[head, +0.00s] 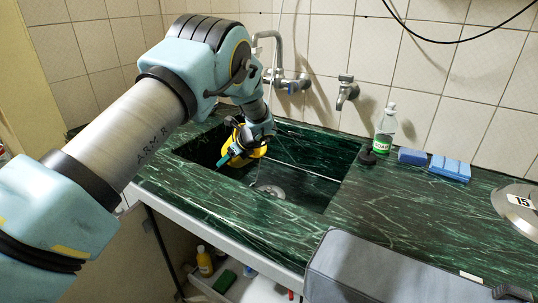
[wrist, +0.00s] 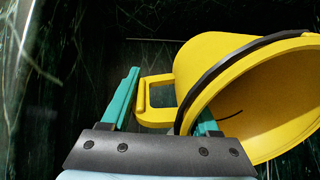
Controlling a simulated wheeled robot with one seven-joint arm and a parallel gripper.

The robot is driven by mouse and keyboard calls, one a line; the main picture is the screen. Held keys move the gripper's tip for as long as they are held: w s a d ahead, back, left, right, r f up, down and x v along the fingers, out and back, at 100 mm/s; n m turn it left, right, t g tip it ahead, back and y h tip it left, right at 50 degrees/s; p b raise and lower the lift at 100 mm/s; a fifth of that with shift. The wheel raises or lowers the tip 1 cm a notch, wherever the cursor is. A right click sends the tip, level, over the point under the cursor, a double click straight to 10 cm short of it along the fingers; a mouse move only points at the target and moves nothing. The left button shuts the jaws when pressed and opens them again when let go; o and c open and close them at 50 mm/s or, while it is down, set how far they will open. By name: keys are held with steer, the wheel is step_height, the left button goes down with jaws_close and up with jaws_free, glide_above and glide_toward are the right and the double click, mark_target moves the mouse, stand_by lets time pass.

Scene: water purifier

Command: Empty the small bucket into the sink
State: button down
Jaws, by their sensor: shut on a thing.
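The small yellow bucket (head: 258,152) is held low over the sink basin (head: 325,165), partly hidden by my wrist in the head view. In the wrist view the bucket (wrist: 215,55) is tipped, with its mouth toward the lower right. My gripper (wrist: 165,100) has teal fingers, one left of the loop handle and one partly hidden by the bucket. It is shut on the bucket at its handle side. No contents show in the visible part of the inside.
A drain (head: 270,191) lies in the sink floor. Taps (head: 290,84) stand on the tiled wall behind. A soap bottle (head: 384,130) and blue sponges (head: 449,168) stand on the green counter (head: 400,205) to the right. A grey box-like thing (head: 390,275) is at the front right.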

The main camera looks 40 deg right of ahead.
steer(key=w+a+f+g+h, duration=0.1)
steer(key=w+f+g+h, duration=0.1)
steer(key=w+f+g, duration=0.2)
steer(key=shift+a+f+g, duration=0.15)
steer(key=shift+f+g, duration=1.2)
steer(key=shift+g, duration=0.75)
